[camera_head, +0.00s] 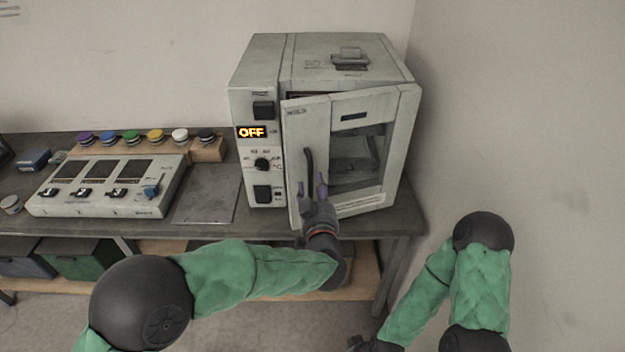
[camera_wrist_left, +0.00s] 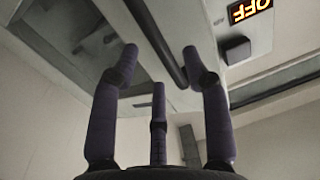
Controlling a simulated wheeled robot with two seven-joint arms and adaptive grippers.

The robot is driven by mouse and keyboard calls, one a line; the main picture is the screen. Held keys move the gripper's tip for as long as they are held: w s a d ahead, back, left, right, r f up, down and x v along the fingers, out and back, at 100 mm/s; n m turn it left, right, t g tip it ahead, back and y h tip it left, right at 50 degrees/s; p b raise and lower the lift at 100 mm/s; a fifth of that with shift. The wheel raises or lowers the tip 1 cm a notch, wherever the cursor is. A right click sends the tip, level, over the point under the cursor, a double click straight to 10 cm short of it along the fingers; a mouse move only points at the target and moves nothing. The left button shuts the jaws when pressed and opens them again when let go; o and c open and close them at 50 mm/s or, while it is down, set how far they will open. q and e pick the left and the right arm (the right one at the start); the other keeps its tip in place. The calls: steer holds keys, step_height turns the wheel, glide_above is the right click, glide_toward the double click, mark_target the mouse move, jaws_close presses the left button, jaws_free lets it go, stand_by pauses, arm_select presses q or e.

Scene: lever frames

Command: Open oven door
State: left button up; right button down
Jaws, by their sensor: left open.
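The grey oven (camera_head: 262,62) stands on the bench, with a lit "OFF" display on its front. Its door (camera_head: 370,200) is ajar: the left edge stands out from the body, with a gap along the top. The black upright door handle (camera_head: 308,165) is near that left edge. My left gripper (camera_head: 311,186) is open at the handle's lower end. In the left wrist view the handle (camera_wrist_left: 152,38) runs between the spread fingers (camera_wrist_left: 160,62), and contact cannot be told. My right gripper (camera_head: 372,345) is at the bottom edge, partly cut off and away from the oven.
A control panel (camera_head: 110,200) with switches sits on the bench at left. Behind it is a wooden strip (camera_head: 207,152) with several coloured knobs. A grey plate (camera_head: 207,195) lies between panel and oven. The wall (camera_head: 520,120) is close on the right. Floor is free before the bench.

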mark_target(312, 179)
arm_select(q)
steer(key=shift+w+a+b, duration=0.2)
steer(key=shift+w+b, duration=0.2)
steer(key=shift+w, duration=1.85)
jaws_close()
